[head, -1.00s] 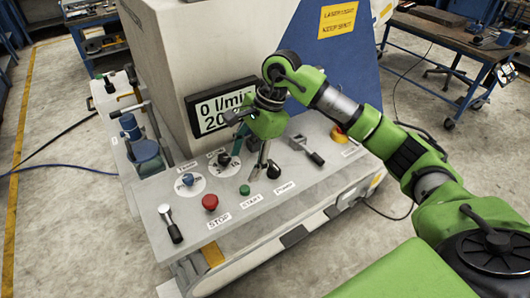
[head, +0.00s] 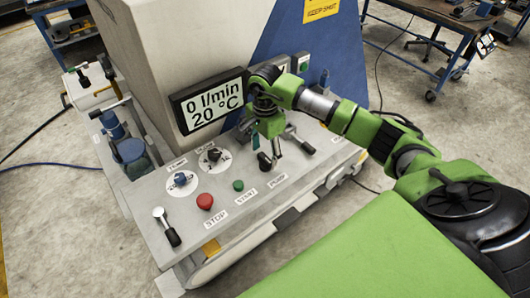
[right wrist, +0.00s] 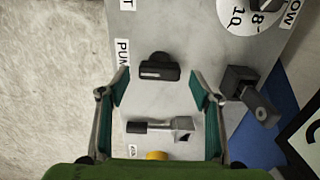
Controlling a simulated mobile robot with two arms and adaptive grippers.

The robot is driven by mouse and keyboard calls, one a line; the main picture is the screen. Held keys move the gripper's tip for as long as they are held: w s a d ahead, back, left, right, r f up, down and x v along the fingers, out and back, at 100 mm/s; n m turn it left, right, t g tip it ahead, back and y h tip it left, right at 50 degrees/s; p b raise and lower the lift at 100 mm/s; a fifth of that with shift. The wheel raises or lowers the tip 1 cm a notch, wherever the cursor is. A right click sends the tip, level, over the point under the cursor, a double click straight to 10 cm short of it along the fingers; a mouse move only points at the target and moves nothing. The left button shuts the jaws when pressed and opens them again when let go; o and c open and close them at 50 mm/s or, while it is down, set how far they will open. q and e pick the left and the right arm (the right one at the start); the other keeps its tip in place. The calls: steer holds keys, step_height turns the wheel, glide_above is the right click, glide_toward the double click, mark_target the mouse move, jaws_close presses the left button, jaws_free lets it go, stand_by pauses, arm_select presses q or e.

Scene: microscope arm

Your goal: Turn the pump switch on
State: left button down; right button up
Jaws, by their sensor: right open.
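The pump switch (right wrist: 160,68) is a black knob on the grey control panel, beside the PUMP label (right wrist: 122,62) in the right wrist view. My right gripper (right wrist: 160,88) is open, with one green-padded finger on each side of the knob's position. I cannot tell whether either finger touches it. In the head view my right gripper (head: 270,153) points down at the panel near the PUMP label (head: 277,181), and its fingers partly hide the knob. My left gripper is not in view.
A lever handle (right wrist: 155,127) lies close behind the knob, between the fingers' lines. The START button (head: 238,185), red STOP button (head: 205,201) and dials (head: 180,183) sit to the left. The display (head: 210,100) reads 0 l/min and 20 °C.

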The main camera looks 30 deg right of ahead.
steer(key=shift+a+f, duration=0.1)
steer(key=shift+f, duration=0.4)
steer(key=shift+s+f, duration=0.1)
steer(key=shift+f, duration=0.5)
steer(key=c, duration=1.1)
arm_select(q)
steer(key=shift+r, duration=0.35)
